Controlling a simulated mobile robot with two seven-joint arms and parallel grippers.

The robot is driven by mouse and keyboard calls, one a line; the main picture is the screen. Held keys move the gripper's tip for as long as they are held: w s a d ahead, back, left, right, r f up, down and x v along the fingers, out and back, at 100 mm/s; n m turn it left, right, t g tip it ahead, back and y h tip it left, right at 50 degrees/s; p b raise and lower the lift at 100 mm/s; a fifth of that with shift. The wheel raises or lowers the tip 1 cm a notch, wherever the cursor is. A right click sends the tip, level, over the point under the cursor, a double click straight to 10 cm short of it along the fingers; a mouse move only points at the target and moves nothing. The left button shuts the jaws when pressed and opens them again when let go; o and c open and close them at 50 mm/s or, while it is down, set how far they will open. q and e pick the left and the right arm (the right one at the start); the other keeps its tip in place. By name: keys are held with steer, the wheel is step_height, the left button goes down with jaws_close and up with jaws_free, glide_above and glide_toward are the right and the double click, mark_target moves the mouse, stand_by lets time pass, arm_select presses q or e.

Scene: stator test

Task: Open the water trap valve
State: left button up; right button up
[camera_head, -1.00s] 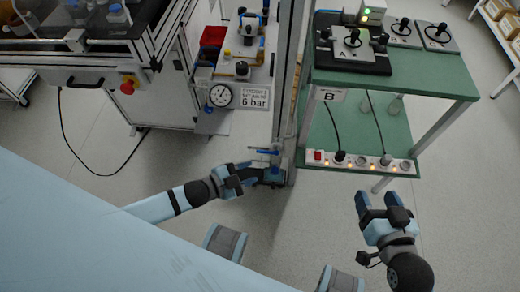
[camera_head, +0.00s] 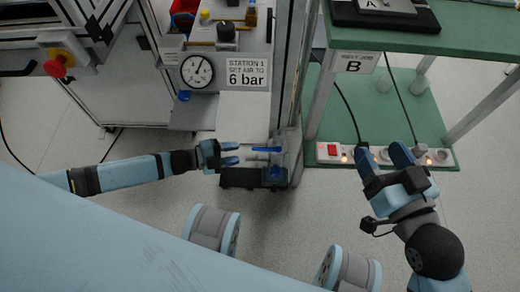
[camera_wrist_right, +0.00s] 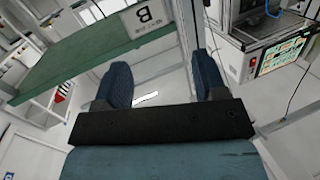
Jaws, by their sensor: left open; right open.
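The water trap valve has a blue bar handle (camera_head: 267,149) lying crosswise, low down at the foot of the station's upright post. A dark block with blue parts (camera_head: 240,178) sits just below it. My left gripper (camera_head: 238,153) is open, its fingers pointing right at the handle's left end. A small gap seems to lie between them, but I cannot tell whether they touch. My right gripper (camera_head: 382,154) is open and empty, in front of the green bench; its two blue fingers also show in the right wrist view (camera_wrist_right: 162,80).
A pressure gauge (camera_head: 197,71) and a "6 bar" sign (camera_head: 246,74) are above the valve. The green bench (camera_head: 395,106), marked B, stands right of the post, with a power strip (camera_head: 330,152) on its lower shelf. The floor in front is clear.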

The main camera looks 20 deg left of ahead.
mark_target(257, 149)
arm_select(q)
steer(key=b+x, duration=0.2)
steer(key=x, duration=0.6)
steer(key=shift+f+b, duration=0.2)
steer(key=shift+b, duration=0.15)
steer(key=shift+w+d, duration=0.4)
steer(key=shift+d, duration=0.05)
arm_select(e)
steer(key=shift+w+d+r+n+t+y, duration=0.15)
steer(key=shift+w+d+n+t, duration=0.15)
steer(key=shift+w+n, duration=0.25)
steer(key=shift+w+d+f+n+t+y, duration=0.15)
steer(key=shift+w+d+n+t, duration=0.15)
steer(key=shift+n, duration=0.35)
steer(key=shift+r, duration=0.15)
arm_select(q)
jaws_close()
arm_select(e)
steer(key=shift+a, duration=0.1)
